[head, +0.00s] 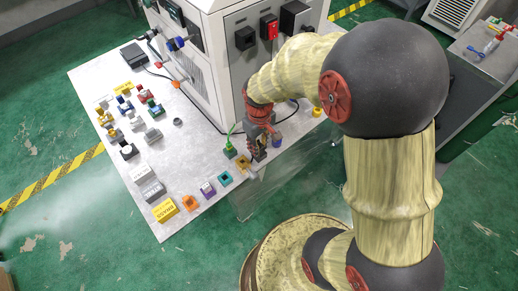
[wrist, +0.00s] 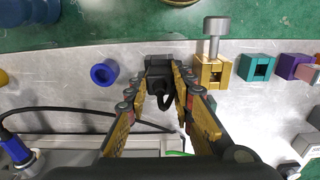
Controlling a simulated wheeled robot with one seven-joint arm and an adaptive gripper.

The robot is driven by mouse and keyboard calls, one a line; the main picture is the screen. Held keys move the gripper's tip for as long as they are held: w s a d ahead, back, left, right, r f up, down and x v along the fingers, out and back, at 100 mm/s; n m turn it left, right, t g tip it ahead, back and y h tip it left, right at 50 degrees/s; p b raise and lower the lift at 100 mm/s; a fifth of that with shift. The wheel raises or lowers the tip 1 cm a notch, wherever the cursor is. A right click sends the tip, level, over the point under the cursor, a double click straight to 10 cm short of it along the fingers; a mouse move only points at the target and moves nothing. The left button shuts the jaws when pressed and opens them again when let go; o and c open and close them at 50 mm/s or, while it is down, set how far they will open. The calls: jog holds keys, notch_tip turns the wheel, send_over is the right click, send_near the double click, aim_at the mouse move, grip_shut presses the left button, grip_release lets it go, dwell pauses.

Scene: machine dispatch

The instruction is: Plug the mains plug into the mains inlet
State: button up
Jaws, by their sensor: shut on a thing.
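My gripper (wrist: 162,82) points down over the front edge of the table and is shut on a black block-shaped piece with a short black loop, which looks like the mains plug (wrist: 158,63). In the head view my gripper (head: 259,150) is near the table's front edge, and the plug is hard to tell from the dark fingers. The machine's side panel carries a black box (head: 245,38), a red unit (head: 269,27) and a larger black box (head: 295,16); I cannot tell which is the mains inlet. The gripper is apart from them.
A yellow block (wrist: 211,72) with a grey pin stands right of the gripper, then a teal block (wrist: 257,67). A blue ring (wrist: 104,73) lies left. A blue connector (wrist: 14,147) with black cable is near the machine. Several connectors crowd the table's left side.

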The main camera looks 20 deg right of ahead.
aim_at(259, 144)
jog(key=shift+r, duration=0.15)
grip_shut()
jog(key=shift+r+p, duration=2.3)
jog(key=shift+r, duration=0.35)
jog(key=shift+r+p, duration=1.15)
jog(key=shift+r, duration=0.35)
jog(key=shift+w, duration=0.15)
